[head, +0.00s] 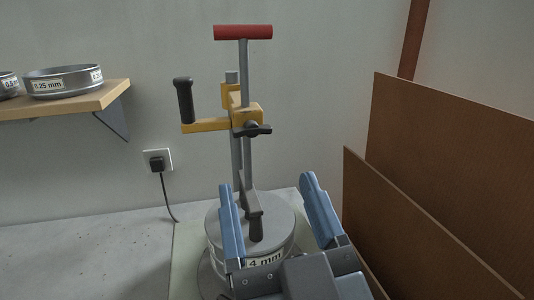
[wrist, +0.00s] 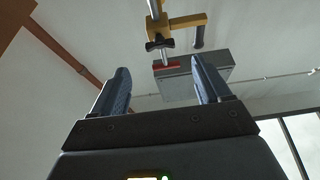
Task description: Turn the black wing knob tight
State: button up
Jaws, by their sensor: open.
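The black wing knob (head: 252,130) sits on the front of the yellow clamp bracket (head: 246,114), on a grey upright rod. In the wrist view the knob (wrist: 159,43) shows above and between my fingers, apart from them. My gripper (head: 273,186) is open and empty, its two blue fingers pointing up, below and in front of the knob. It also shows in the wrist view (wrist: 160,80). Nothing touches the knob. How tight the knob is cannot be seen.
A red T-handle (head: 243,32) tops the rod, and a black grip (head: 183,100) stands at left. A sieve labelled 4 mm (head: 262,262) stands at the base. Brown boards (head: 450,170) lean at right. A shelf (head: 60,101) holds sieves at left.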

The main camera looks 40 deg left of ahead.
aim_at(254, 136)
jog(key=p+x, duration=0.3)
jog(key=x, duration=0.3)
jog(key=shift+w+a+r, duration=0.2)
jog(key=shift+r, duration=0.05)
jog(key=shift+w+a+r, duration=0.1)
jog(key=shift+w+a, duration=0.2)
jog(key=shift+a, duration=0.05)
jog(key=c, duration=1)
